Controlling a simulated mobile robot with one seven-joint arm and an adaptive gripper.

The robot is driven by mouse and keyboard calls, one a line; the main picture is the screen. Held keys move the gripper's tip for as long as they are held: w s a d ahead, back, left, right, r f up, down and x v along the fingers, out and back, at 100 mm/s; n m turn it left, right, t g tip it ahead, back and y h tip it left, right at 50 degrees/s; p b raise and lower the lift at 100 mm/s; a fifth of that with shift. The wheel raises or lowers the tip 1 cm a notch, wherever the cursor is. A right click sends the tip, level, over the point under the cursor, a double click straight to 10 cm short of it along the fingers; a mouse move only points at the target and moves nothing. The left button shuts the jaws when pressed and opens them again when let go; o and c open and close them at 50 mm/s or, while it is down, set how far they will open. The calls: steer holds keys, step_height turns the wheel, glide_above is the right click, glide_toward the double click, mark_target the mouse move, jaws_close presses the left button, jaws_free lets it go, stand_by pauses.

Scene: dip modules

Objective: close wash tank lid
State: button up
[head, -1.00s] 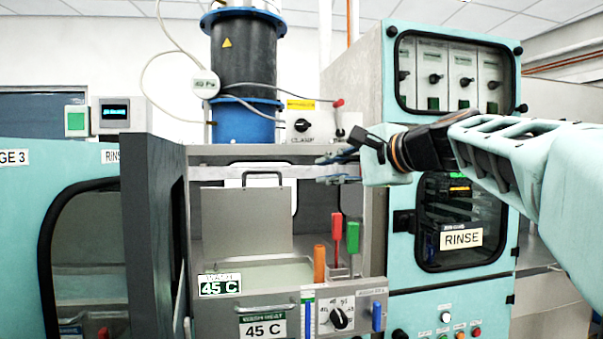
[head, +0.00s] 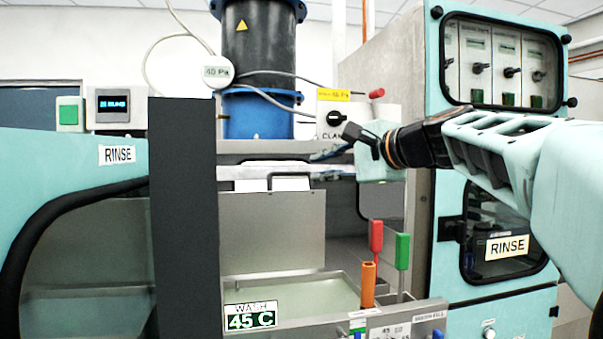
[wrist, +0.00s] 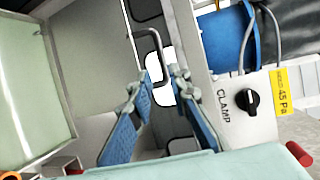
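The wash tank (head: 345,283) is open, with pale liquid inside and a "WASH 45 C" label on its front. Its lid (head: 270,230) is a grey metal panel standing upright at the tank's back. A dark bar handle (head: 290,177) sits at the lid's top edge. My gripper (head: 318,165) is at the lid's top right, by the handle. In the wrist view the blue-padded fingers of my gripper (wrist: 159,80) are apart and empty. The handle (wrist: 150,32) lies just beyond the fingertips, and I see no contact. The tank (wrist: 30,90) is at the left there.
Red (head: 376,236), green (head: 402,250) and orange (head: 368,284) upright handles stand at the tank's right front. A clamp control box (head: 350,120) is above the gripper. A dark post (head: 184,220) stands left of the tank. The rinse cabinet (head: 495,300) is at right.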

mark_target(290, 173)
steer(key=p+x, duration=0.1)
steer(key=x, duration=0.9)
steer(key=shift+w+a+p, duration=0.15)
steer(key=shift+w+p, duration=0.05)
steer(key=shift+p, duration=0.15)
steer(key=shift+c, duration=0.2)
jaws_close()
